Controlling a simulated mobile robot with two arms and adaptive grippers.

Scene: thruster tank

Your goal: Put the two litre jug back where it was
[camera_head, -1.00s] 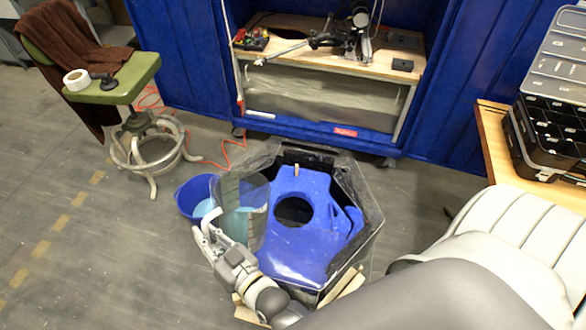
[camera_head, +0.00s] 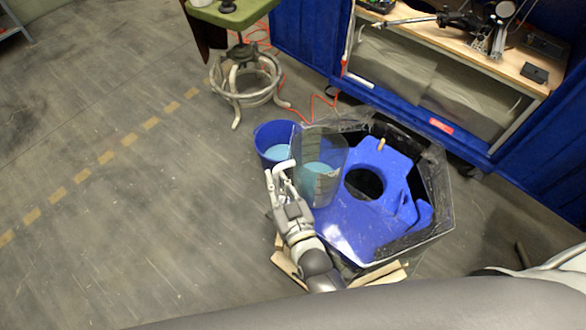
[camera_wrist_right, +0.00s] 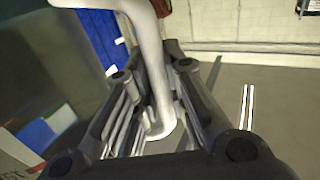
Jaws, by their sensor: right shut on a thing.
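The clear jug (camera_head: 322,160) holds light blue liquid and has graduation marks on its side. It is in front of the left rim of the black tank (camera_head: 438,180) with the blue thruster part in it. My right gripper (camera_head: 281,183) is shut on the jug's pale handle, which also shows between the fingers in the right wrist view (camera_wrist_right: 158,90). The jug looks roughly upright; I cannot tell whether it touches the tank rim. My left gripper is not in view.
A blue bucket (camera_head: 268,140) with light blue liquid stands on the floor just behind and left of the jug. A green-seated stool (camera_head: 245,85) stands behind it, near an orange hose (camera_head: 318,110). A wooden workbench (camera_head: 470,45) is at the back right. The floor at left is clear.

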